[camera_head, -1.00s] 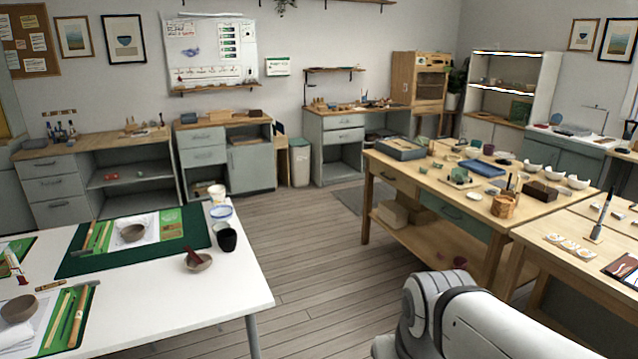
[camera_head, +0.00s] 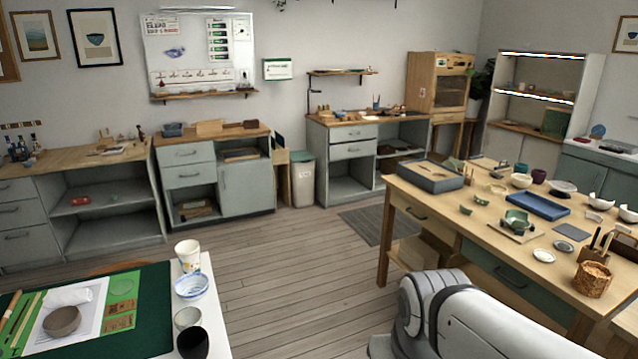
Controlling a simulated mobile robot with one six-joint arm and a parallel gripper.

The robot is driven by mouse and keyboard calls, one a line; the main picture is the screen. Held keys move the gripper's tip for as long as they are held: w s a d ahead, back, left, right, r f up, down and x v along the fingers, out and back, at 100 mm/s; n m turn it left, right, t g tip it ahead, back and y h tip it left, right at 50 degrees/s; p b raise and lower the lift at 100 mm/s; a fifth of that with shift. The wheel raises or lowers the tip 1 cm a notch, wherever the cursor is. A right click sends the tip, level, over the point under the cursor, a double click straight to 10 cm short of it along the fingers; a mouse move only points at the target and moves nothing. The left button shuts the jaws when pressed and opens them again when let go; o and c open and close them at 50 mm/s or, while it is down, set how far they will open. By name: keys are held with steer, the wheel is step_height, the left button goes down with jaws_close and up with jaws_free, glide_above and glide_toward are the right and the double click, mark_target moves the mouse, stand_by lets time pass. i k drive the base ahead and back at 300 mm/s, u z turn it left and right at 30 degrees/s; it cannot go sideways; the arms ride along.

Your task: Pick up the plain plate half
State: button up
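My gripper is out of view; only a white and grey link of my own arm shows at the lower right. I cannot single out the plain plate half. The right wooden worktable (camera_head: 408,188) carries several small ceramic pieces, among them a green broken piece (camera_head: 517,220) and a small white dish (camera_head: 544,255). A blue tray (camera_head: 538,206) lies behind them, and a grey box (camera_head: 430,177) stands at the table's far left end. These pieces are too small to tell which are plate halves.
A white table with a green mat (camera_head: 130,325), cups and a bowl (camera_head: 192,286) fills the lower left. The wood floor (camera_head: 300,265) between the tables is open, with a grey mat (camera_head: 370,222) beyond. Cabinets line the back wall.

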mark_target(461, 165)
steer(key=i, duration=6.9)
steer(key=u, duration=3.1)
steer(key=k, duration=0.7)
steer(key=u, duration=0.15)
